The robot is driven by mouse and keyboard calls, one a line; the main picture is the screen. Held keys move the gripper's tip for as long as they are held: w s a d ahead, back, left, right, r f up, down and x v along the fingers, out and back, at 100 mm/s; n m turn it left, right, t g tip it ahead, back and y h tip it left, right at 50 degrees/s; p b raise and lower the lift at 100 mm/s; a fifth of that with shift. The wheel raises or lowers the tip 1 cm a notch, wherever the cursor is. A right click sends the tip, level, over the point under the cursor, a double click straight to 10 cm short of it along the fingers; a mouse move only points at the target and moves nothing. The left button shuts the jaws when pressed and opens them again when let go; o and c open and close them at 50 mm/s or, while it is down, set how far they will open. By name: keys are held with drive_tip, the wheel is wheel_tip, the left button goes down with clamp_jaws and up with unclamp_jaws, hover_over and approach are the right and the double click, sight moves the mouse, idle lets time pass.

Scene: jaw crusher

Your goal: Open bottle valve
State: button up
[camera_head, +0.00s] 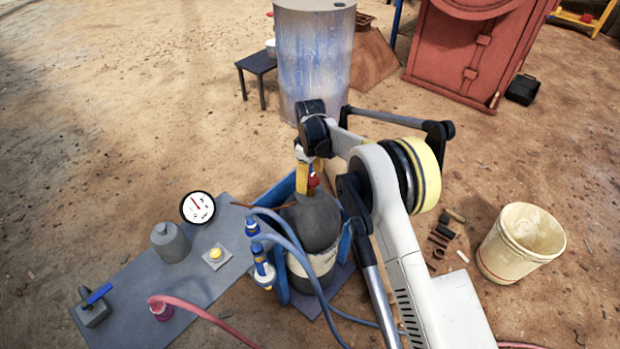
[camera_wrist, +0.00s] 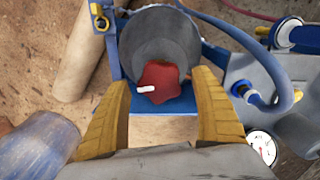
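The bottle (camera_head: 312,222) is a dark grey cylinder with a pale label, upright in a blue stand in the head view. Its red valve knob (camera_wrist: 160,84) has a white mark and sits on the bottle top in the wrist view. The knob shows only partly in the head view (camera_head: 314,181), beside a yellow finger. My gripper (camera_wrist: 161,77) points down over the bottle top. Its two yellow fingers are apart, one on each side of the knob, with a visible gap on both sides. I cannot tell how far above the knob the fingertips are.
Blue hoses (camera_head: 290,240) run at the bottle's left and front. A grey panel (camera_head: 200,285) at left carries a white gauge (camera_head: 197,207), a yellow button (camera_head: 215,253) and a blue-handled valve (camera_head: 95,305). A metal drum (camera_head: 314,60) stands behind; a bucket (camera_head: 521,243) stands right.

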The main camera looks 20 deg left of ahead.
sight(310, 178)
wheel_tip(310, 178, up, 12)
idle(0.5)
idle(0.3)
